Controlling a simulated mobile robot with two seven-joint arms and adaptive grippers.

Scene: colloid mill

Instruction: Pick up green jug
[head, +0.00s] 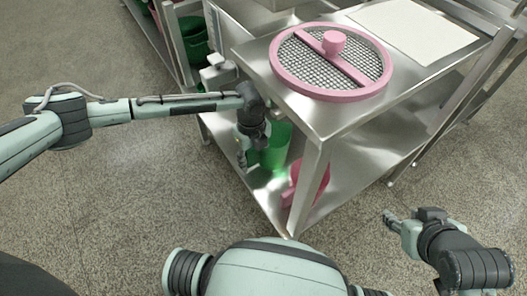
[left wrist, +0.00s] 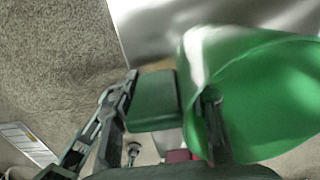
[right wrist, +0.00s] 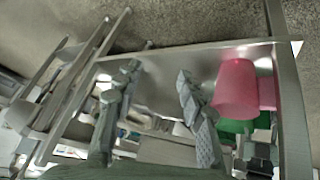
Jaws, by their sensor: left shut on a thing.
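The green jug (head: 273,148) is at the lower shelf of the steel table, under its left corner, partly hidden by my left arm and the tabletop. My left gripper (head: 250,158) is at its left side. In the left wrist view, the jug (left wrist: 275,85) has its open mouth towards the camera. A green part like its handle (left wrist: 152,102) lies between the left gripper's fingers (left wrist: 168,92), and one finger reaches over the mouth. The gripper is shut on the jug. My right gripper (head: 391,218) is apart from it, with fingers (right wrist: 158,92) spread and nothing between them.
A pink jug (head: 310,182) stands beside the green one on the lower shelf (head: 352,158), behind a table leg (head: 312,170). A pink-rimmed mesh sieve (head: 332,95) and a pale sheet (head: 415,30) lie on the tabletop. Open floor (head: 120,180) is at the left.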

